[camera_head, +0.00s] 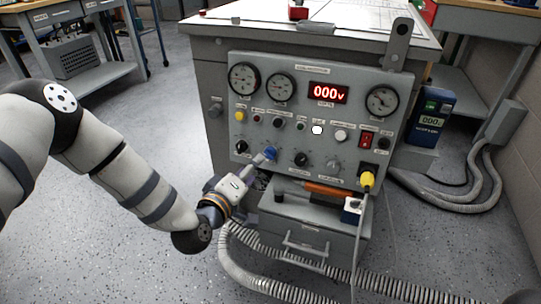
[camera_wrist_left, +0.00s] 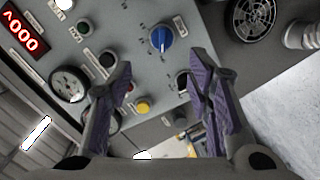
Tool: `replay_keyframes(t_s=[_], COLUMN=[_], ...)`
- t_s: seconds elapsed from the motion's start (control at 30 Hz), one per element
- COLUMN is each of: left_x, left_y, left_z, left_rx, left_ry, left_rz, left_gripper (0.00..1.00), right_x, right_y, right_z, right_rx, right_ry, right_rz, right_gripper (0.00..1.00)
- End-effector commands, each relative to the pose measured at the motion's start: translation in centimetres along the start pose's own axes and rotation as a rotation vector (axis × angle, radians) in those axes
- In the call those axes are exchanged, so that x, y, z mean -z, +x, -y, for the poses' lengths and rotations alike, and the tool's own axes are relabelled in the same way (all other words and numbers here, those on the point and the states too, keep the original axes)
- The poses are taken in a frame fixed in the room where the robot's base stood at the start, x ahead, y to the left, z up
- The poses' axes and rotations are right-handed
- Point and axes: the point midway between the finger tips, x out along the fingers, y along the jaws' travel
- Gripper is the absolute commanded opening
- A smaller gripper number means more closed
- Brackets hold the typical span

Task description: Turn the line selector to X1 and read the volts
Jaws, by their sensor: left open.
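The grey control panel (camera_head: 235,110) has a red lit display (camera_head: 328,93) reading 000V; the display also shows at the wrist view's upper left (camera_wrist_left: 22,33). A blue knob (camera_head: 270,153) sits on the panel's lower left, among black knobs (camera_head: 301,159). Its label is too small to read, so I cannot tell whether it is the line selector. My left gripper (camera_head: 262,163) is at this knob, coming from below left. In the left wrist view, the blue knob (camera_wrist_left: 161,38) lies beyond and between the open fingertips (camera_wrist_left: 160,65); contact is not visible. My right gripper is out of view.
An orange-handled tool (camera_head: 325,188) lies on the ledge above a drawer (camera_head: 315,240). Corrugated hoses (camera_head: 270,284) lie on the floor. A blue meter (camera_head: 432,115) stands right.

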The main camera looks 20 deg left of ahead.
Motion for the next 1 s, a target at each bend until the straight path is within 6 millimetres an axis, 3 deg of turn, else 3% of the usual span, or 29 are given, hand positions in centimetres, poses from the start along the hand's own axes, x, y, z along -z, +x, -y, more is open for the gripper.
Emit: replay_keyframes(t_s=[0.1,0.3,0.43,0.7,0.9,1.0], left_x=[-0.3,-0.3,-0.2,-0.2,-0.2,-0.2], left_y=[3.2,7.4,8.6,8.9,8.9,8.9], left_z=[0.4,0.4,0.3,0.2,0.2,0.2], left_rx=[0.001,0.004,0.005,0.005,0.005,0.005], left_ry=[0.003,0.002,0.003,0.002,0.002,0.003], left_rz=[0.001,0.003,0.003,0.005,0.005,0.005], left_gripper=[0.46,0.46,0.46,0.46,0.03,0.0], right_x=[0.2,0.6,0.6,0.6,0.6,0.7], right_y=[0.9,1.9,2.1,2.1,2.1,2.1], right_z=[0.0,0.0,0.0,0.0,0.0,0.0], right_rx=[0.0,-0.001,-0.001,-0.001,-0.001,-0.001], right_ry=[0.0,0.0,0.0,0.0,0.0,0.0], right_rz=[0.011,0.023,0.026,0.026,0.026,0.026], right_gripper=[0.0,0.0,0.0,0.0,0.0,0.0])
